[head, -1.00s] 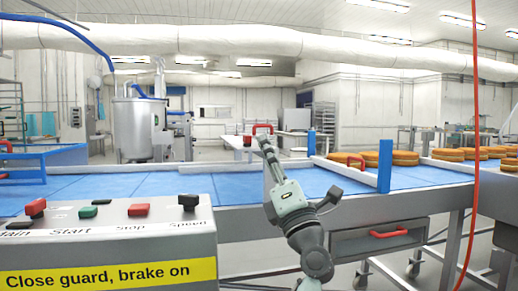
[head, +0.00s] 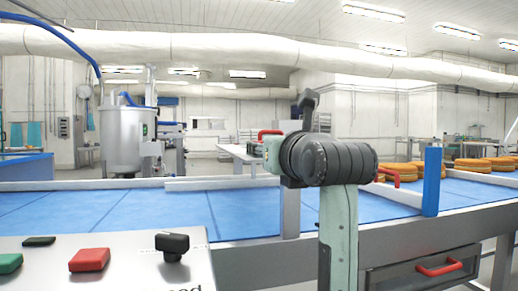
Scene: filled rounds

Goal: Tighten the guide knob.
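I cannot pick out the guide knob for certain; my arm may hide it. My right arm rises from the bottom, right of the middle, with a pale green link and a thick black joint. The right gripper (head: 275,152) is at the joint's left side, mostly hidden, so its opening cannot be judged. A dark, finger-like piece sticks up above the joint. A grey post (head: 291,212) stands at the conveyor's front edge just below the gripper; contact cannot be told. The blue conveyor (head: 115,210) runs across the view. My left gripper is out of view.
A control panel (head: 125,270) fills the lower left, with a red button (head: 90,260) and black speed knob (head: 172,247). A blue post (head: 432,181) stands right of my arm, near a red handle (head: 401,175). Round cakes (head: 470,165) lie behind. A red-handled drawer (head: 425,272) hangs below.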

